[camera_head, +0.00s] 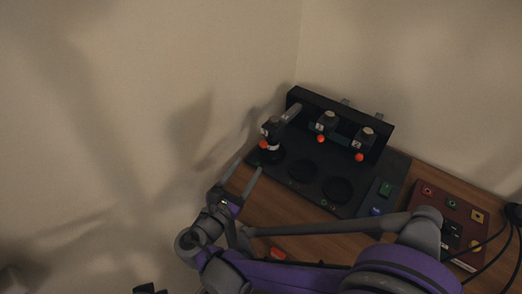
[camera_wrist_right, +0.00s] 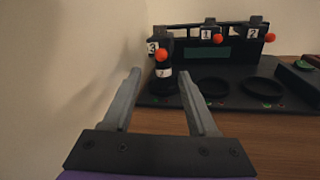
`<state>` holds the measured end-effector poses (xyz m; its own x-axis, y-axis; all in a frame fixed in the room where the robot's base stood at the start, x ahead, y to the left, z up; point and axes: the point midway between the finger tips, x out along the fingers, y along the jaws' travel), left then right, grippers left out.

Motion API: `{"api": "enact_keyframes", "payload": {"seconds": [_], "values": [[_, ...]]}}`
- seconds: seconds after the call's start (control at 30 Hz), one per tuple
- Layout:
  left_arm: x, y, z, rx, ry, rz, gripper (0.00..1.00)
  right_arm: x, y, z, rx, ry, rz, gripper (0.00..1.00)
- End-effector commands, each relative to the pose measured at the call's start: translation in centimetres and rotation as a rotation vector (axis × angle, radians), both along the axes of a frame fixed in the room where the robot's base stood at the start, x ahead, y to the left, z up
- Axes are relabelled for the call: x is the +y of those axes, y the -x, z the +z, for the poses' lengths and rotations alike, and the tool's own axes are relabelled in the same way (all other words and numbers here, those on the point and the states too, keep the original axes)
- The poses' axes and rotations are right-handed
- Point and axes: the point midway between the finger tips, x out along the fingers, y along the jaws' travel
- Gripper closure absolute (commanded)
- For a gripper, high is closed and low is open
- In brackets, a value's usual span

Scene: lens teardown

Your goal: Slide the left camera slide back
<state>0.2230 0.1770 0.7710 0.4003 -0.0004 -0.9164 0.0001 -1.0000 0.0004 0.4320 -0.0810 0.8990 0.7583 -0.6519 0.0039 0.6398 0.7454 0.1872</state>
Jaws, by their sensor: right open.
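The left camera slide (camera_head: 290,113) sticks out from the black rack, with its dark camera block (camera_head: 271,128) and orange knob (camera_head: 263,144) at the front end. In the right wrist view its block carries a label that looks like 3, and the orange knob (camera_wrist_right: 161,55) hangs at its front. A black lens piece with a white band (camera_wrist_right: 165,73) stands directly below it; I cannot tell whether they touch. My right gripper (camera_head: 249,167) is open and empty, pointing at the slide from the front, with the knob between its fingers in line of sight but beyond them.
Two more camera blocks (camera_head: 327,122) (camera_head: 364,138) with orange knobs sit back at the rack (camera_head: 385,130). Two empty round seats (camera_head: 303,170) (camera_head: 337,188) lie on the black base. A red-brown panel with cables (camera_head: 450,212) stands at right. The wall is close on the left.

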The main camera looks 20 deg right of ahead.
Motion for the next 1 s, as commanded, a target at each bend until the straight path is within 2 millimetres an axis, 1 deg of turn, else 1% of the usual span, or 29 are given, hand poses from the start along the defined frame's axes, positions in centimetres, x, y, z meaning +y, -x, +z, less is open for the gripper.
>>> {"api": "enact_keyframes", "payload": {"seconds": [0.17,0.3,0.5,0.7,0.97,1.0], "values": [[0.0,0.0,-0.1,0.0,0.0,0.0,1.0,-2.1,-2.1,0.1,0.0,-0.002,-0.006,0.41],[0.0,0.0,-0.3,0.001,0.0,0.0,1.0,-4.0,-4.2,0.1,0.0,-0.003,-0.006,0.41],[0.0,0.0,-0.5,0.002,0.0,0.0,1.0,-5.9,-6.6,0.1,0.0,-0.003,-0.005,0.41],[0.0,0.0,-0.5,0.002,0.0,0.0,1.0,-6.8,-7.6,0.1,-0.001,-0.005,-0.003,0.41],[0.0,0.0,-0.5,0.002,0.0,0.0,1.0,-6.8,-7.7,0.1,0.0,-0.005,-0.001,0.41],[0.0,0.0,-0.5,0.002,0.0,0.0,1.0,-6.8,-7.7,0.1,0.0,-0.005,-0.001,0.47]]}}
